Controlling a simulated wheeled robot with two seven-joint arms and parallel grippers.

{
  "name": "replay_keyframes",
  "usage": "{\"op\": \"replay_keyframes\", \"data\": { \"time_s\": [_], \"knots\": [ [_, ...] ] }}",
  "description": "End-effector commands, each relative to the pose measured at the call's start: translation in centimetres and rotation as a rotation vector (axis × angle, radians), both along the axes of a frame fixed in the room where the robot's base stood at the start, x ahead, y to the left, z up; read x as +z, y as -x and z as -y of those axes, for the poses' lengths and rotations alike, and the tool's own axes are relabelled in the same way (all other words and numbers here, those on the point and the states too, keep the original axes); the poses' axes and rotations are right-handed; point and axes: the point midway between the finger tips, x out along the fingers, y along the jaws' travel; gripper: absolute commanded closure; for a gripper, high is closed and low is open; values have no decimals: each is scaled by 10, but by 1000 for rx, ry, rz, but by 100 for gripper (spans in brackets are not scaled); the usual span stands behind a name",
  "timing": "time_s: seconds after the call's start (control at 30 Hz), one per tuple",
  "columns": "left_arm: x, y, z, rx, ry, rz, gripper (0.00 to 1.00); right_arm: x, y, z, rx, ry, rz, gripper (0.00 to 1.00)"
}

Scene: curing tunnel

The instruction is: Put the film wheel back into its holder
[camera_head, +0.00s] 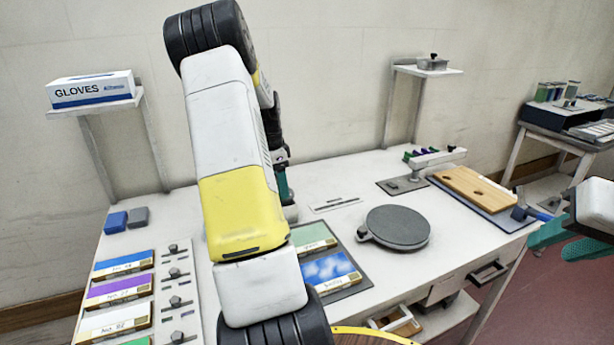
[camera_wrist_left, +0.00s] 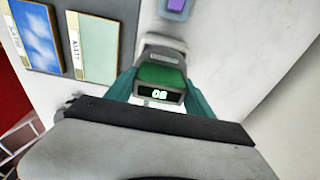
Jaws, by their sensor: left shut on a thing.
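My left gripper (camera_wrist_left: 160,92) has its teal fingers on both sides of a grey device with a green face (camera_wrist_left: 160,78) and a dark display with pale digits, and is shut on it. In the head view my own left arm mostly hides this gripper (camera_head: 284,190), and the held device is not clear there. A dark round disc (camera_head: 398,227) with a small side tab lies flat on the table. I cannot tell for certain which thing is the film wheel or its holder. My right gripper (camera_head: 562,243) is at the right edge, fingers apart, with nothing seen between them.
A small rack with coloured pieces (camera_head: 436,157) and a wooden board (camera_head: 475,187) stand at the back right. Labelled colour panels (camera_head: 120,290) lie at the left. A glove box (camera_head: 92,90) is on a raised shelf.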

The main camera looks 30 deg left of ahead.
Motion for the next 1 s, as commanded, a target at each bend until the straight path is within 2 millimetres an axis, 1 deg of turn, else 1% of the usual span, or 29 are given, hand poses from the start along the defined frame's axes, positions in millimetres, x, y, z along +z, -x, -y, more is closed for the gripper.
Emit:
{"op": "replay_keyframes", "data": {
  "time_s": [0.4, 0.77, 0.8, 0.87, 0.9, 0.93, 1.0],
  "knots": [
    [-12, 0, 0, 0, 0, 0, 87, 0, 0, 0, 0, 0, 0, 64],
    [-14, 0, 0, 0, -1, 1, 87, 0, 0, 0, 0, 0, 0, 64],
    [-14, 0, 0, 0, -1, 1, 36, 0, 0, 0, 0, 0, 0, 64],
    [-14, 0, 0, 0, -1, 1, 25, 0, 0, 0, 0, 0, 0, 64],
    [-14, 0, 0, 0, -1, 1, 17, 0, 0, 0, 0, 0, 0, 64],
    [-14, 0, 0, 0, -1, 1, 13, 0, 0, 0, 0, 0, 0, 64],
    [-14, 0, 0, 0, -1, 1, 13, 0, 0, 0, 0, 0, 0, 64]
  ]
}}
